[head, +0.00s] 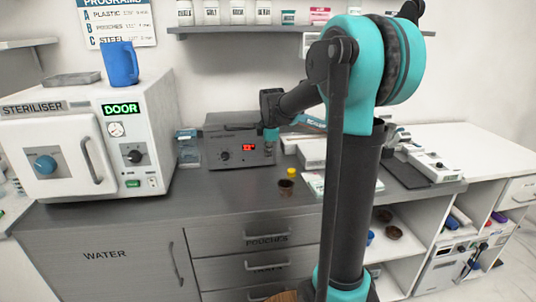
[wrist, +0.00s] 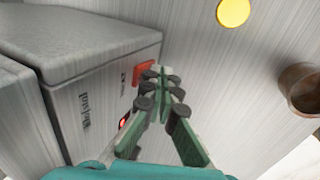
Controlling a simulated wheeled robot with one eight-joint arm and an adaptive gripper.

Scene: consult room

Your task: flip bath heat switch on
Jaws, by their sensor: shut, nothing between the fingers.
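The bath is a dark grey box (head: 215,150) on the counter, with a black knob (head: 224,156) and a lit red display (head: 249,147) on its front. In the wrist view the bath (wrist: 75,95) fills the left side. A red switch (wrist: 145,72) sticks out from its front face. My gripper (wrist: 156,72) is shut and empty, with its fingertips right beside the red switch; I cannot tell whether they touch. In the head view my gripper (head: 271,134) is at the bath's right front, its fingertips too small to make out.
A yellow-topped small item (head: 292,172) and a brown cup (head: 286,187) stand on the counter in front of the bath. They also show in the wrist view, yellow disc (wrist: 233,12) and cup (wrist: 302,88). A white steriliser (head: 130,130) stands left. White boxes (head: 312,150) lie right.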

